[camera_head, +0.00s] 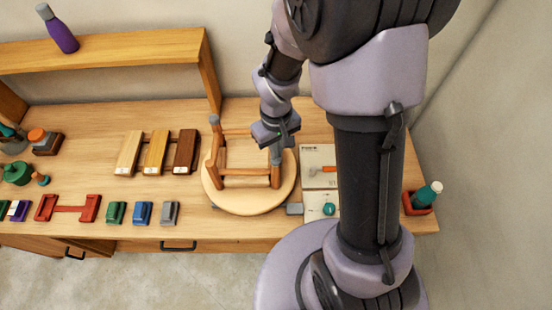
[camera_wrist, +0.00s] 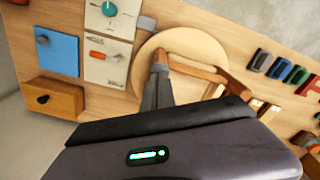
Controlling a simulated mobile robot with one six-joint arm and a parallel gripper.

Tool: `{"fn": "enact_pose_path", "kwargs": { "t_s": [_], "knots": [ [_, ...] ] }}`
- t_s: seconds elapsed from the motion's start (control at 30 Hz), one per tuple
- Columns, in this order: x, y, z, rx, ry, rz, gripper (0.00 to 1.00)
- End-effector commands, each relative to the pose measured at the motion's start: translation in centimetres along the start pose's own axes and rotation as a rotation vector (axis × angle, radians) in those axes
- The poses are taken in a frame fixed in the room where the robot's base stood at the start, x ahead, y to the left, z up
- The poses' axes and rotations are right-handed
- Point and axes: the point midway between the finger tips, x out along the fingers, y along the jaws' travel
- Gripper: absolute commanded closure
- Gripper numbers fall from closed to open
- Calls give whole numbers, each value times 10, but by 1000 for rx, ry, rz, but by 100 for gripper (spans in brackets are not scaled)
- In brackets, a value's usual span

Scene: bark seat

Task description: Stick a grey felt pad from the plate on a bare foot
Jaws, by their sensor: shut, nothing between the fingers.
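A wooden stool frame (camera_head: 245,171) stands upside down on a round pale seat (camera_head: 262,204), legs up. It also shows in the wrist view (camera_wrist: 197,70). The left rear leg carries a grey tip (camera_head: 214,119); the front left leg top also looks greyish. My gripper (camera_head: 276,153) is shut and empty, its fingertips at the top of the front right leg (camera_head: 275,177). In the wrist view the fingers (camera_wrist: 159,72) hide that foot, so I cannot tell whether a pad is on it. A small grey flat piece (camera_head: 294,209) lies right of the seat; pads on it are too small to tell.
A white card with an orange-handled tool (camera_head: 325,169) and one with a teal knob (camera_head: 329,209) lie right of the seat. Wooden blocks (camera_head: 156,152) and coloured blocks (camera_head: 142,213) lie left. A raised shelf (camera_head: 110,50) stands behind. A green bottle (camera_head: 428,194) stands far right.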

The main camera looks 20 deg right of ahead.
Motion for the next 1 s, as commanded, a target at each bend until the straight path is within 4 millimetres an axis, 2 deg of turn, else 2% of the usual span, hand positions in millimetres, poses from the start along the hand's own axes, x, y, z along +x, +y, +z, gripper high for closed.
{"fn": "enact_pose_path", "kwargs": {
  "t_s": [1.0],
  "knots": [
    [14, 0, 0, 0, 0, 0, 100]
  ]
}}
